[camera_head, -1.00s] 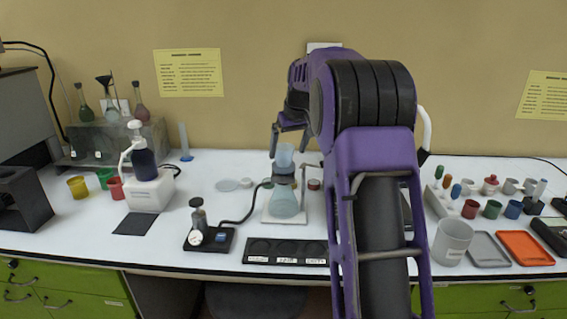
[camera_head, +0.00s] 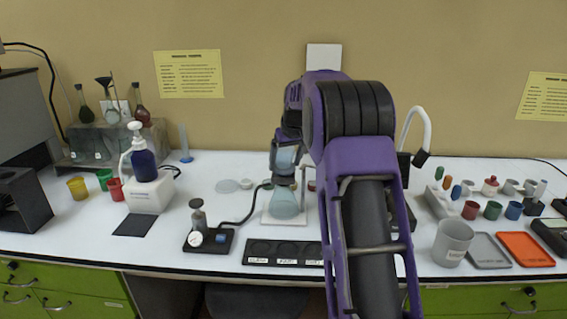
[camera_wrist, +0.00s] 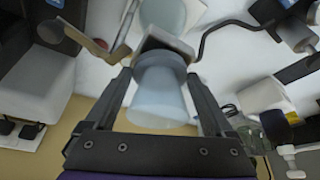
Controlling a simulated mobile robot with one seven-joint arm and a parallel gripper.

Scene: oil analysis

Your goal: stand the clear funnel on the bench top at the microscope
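My gripper (camera_head: 285,143) is at the funnel from above. In the wrist view my two fingers (camera_wrist: 160,82) lie on either side of the funnel (camera_wrist: 158,98), with slim gaps showing beside its wide end, so it looks open. A dark collar (camera_wrist: 165,42) joins funnel and flask. I cannot surely make out the microscope; a white curved arm (camera_head: 418,125) shows behind my arm, which hides much there.
A black labelled tray (camera_head: 285,252) lies before the flask. A black gauge unit (camera_head: 208,240) with a hose stands left of it. A grey beaker (camera_head: 452,243), a grey tray (camera_head: 489,250) and an orange tray (camera_head: 526,249) are at right.

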